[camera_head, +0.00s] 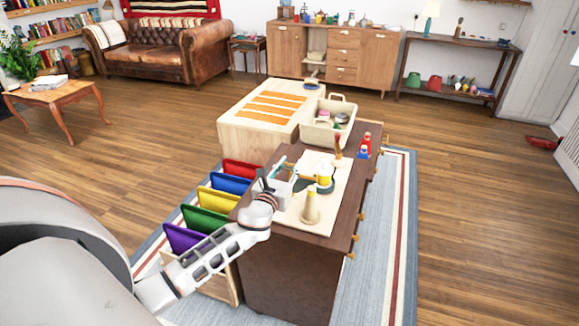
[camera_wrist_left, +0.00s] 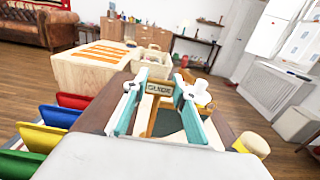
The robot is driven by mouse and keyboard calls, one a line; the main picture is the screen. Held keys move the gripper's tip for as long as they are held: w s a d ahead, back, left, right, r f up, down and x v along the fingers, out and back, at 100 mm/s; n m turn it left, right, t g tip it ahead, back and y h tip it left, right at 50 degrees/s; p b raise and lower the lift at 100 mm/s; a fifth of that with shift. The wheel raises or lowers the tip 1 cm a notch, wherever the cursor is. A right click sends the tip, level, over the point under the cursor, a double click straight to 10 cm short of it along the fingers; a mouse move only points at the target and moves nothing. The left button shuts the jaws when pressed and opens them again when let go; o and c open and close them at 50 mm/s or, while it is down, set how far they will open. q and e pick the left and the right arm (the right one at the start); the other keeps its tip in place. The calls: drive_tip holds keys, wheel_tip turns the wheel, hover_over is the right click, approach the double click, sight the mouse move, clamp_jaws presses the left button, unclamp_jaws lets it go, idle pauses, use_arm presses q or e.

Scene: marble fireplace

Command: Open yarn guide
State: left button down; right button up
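The yarn guide (camera_wrist_left: 159,90) shows in the left wrist view as a small wooden block with the dark letters "GUIDE" on its face. It lies ahead, framed between the two teal fingers of my left gripper (camera_wrist_left: 157,83). The fingers stand wide apart, with no clear contact on the guide. Its lower part is hard to make out. In the head view my left gripper (camera_head: 274,174) is over the left side of the dark brown cabinet (camera_head: 290,243), and the guide cannot be told apart there. My right gripper is in neither view.
A cream bin (camera_head: 318,136) stands behind. Coloured panels (camera_head: 205,222) line the left side. Wooden floor is free at right.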

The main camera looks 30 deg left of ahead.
use_arm(q)
drive_tip(key=shift+r+n+g+y+p, duration=0.1)
drive_tip(key=shift+n+g+y+p, duration=0.2)
drive_tip(key=shift+n+y, duration=0.65)
drive_tip(key=shift+n+g+y, duration=0.55)
drive_tip(key=shift+g+y, duration=0.05)
drive_tip(key=shift+y, duration=0.65)
drive_tip(key=c, duration=1.6)
unclamp_jaws()
drive_tip(key=v, duration=1.2)
drive_tip(key=shift+c, duration=0.4)
